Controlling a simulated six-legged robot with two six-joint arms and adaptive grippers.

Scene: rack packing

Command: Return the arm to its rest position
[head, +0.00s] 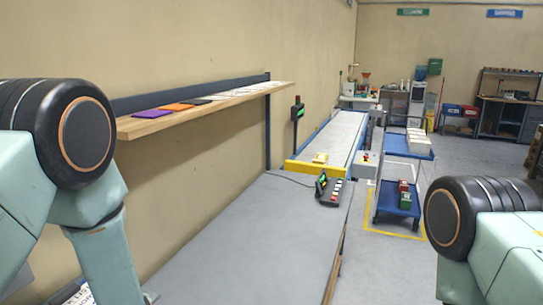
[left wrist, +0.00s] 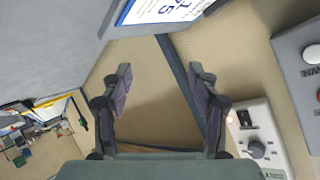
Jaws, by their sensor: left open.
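My left gripper (left wrist: 160,82) shows in the left wrist view with its two dark fingers spread wide and nothing between them. Tan wall and a dark blue post lie behind the fingers. In the head view my left arm (head: 108,255) comes down along the left side, and its gripper is out of the picture below. My right arm (head: 500,245) shows only as an upper joint at the lower right; its gripper is not in view.
A long grey table (head: 250,235) is mostly bare, with a small control box (head: 328,190) at its far end. A wooden shelf (head: 200,108) runs along the wall. A conveyor (head: 338,135) and blue cart (head: 398,198) stand beyond. A white dial device (left wrist: 262,140) is right of the gripper.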

